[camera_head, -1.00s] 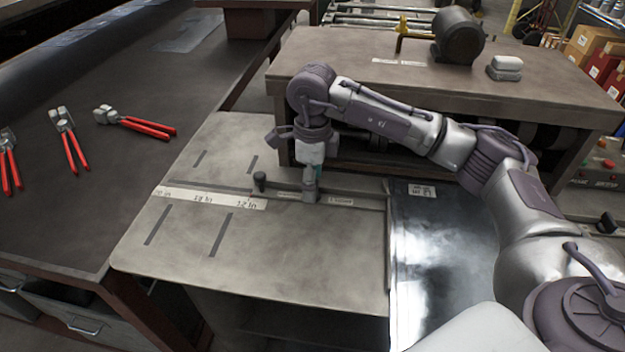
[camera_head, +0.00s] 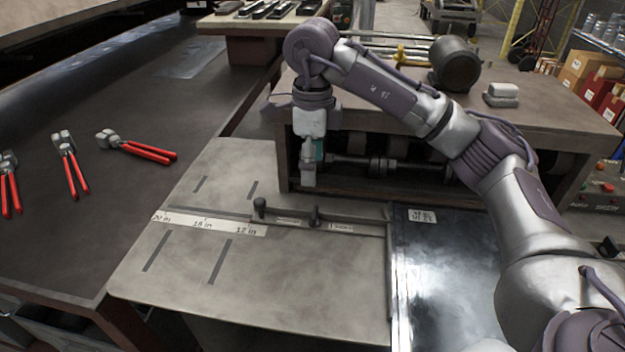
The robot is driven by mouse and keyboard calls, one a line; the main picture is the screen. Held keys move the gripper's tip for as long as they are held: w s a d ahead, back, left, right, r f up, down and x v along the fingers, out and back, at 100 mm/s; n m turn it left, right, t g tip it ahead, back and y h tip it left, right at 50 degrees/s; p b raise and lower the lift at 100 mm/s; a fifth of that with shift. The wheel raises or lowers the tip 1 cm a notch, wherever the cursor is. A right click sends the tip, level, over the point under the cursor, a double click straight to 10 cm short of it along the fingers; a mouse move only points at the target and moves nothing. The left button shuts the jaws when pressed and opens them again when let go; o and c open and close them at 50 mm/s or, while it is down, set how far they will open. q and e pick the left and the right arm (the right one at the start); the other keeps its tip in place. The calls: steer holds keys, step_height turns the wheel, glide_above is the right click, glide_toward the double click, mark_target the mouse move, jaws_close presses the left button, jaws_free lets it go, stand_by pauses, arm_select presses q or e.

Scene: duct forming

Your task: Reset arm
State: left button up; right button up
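My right arm comes in from the right and reaches over the metal work plate. Its gripper (camera_head: 309,180) points down and hangs above the plate, behind and above a dark upright knob (camera_head: 314,215) in the slot. The fingers look close together and hold nothing that I can see, but their gap is too small to judge. The knob stands free of the gripper. My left gripper is not in view.
A grey plate (camera_head: 290,282) carries inch labels and a second knob (camera_head: 260,206). Red-handled tools (camera_head: 142,149) lie on the dark table at left. A bench (camera_head: 420,115) with a motor (camera_head: 455,66) stands behind the arm. A shiny sheet (camera_head: 450,270) lies at right.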

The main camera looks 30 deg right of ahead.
steer(key=shift+r, duration=0.3)
